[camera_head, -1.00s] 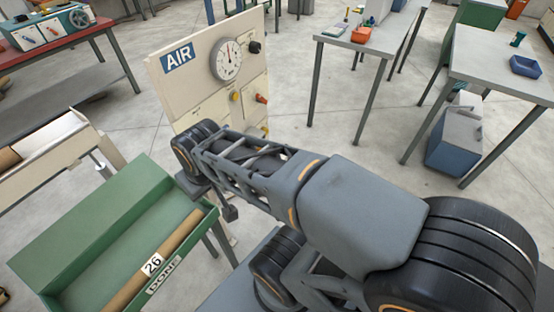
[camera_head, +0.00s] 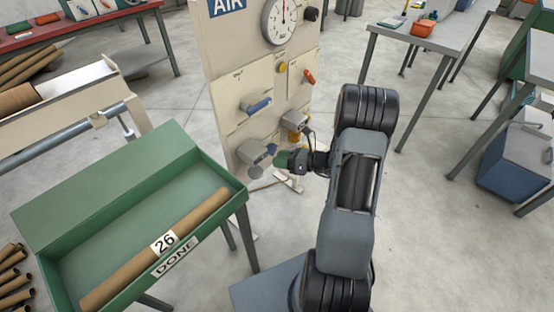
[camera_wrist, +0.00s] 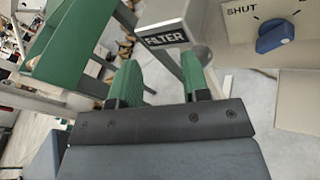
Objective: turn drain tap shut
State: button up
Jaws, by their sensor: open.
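In the wrist view a blue knob (camera_wrist: 275,36) sits on a beige plate at the upper right, beside the word SHUT and several dark marks. Its handle lies slanted, nearer level than upright. Whether this is the drain tap I cannot tell. My gripper (camera_wrist: 162,72) is open, with its two green fingers apart and nothing between them. The knob is to the right of the fingers, not touching. In the head view my gripper (camera_head: 283,160) is at the lower part of the AIR panel (camera_head: 228,55), beside a grey fitting (camera_head: 251,151). Its fingertips are small there.
A grey box marked FILTER (camera_wrist: 167,27) is just beyond my fingers. The panel also carries a gauge (camera_head: 283,19), a blue lever (camera_head: 258,105) and an orange lever (camera_head: 309,76). A green tray (camera_head: 75,225) with a cardboard tube (camera_head: 130,265) stands left.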

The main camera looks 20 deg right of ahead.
aim_at(272, 149)
jog(key=w+d+f+m+t+h+b, duration=0.1)
jog(key=d+f+m+t+h+b, duration=0.1)
jog(key=d+f+m+t+h, duration=0.55)
jog(key=w+a+f+m+y, duration=0.1)
jog(key=w, duration=0.5)
jog(key=w+a+f+m+g+y+b, duration=0.1)
jog(key=w+a, duration=0.1)
jog(key=w, duration=0.4)
jog(key=shift+w+a+f, duration=0.15)
jog(key=shift+a+f, duration=0.15)
jog(key=shift+f, duration=0.1)
jog(key=shift+m, duration=0.25)
jog(key=shift+c, duration=0.3)
grip_shut()
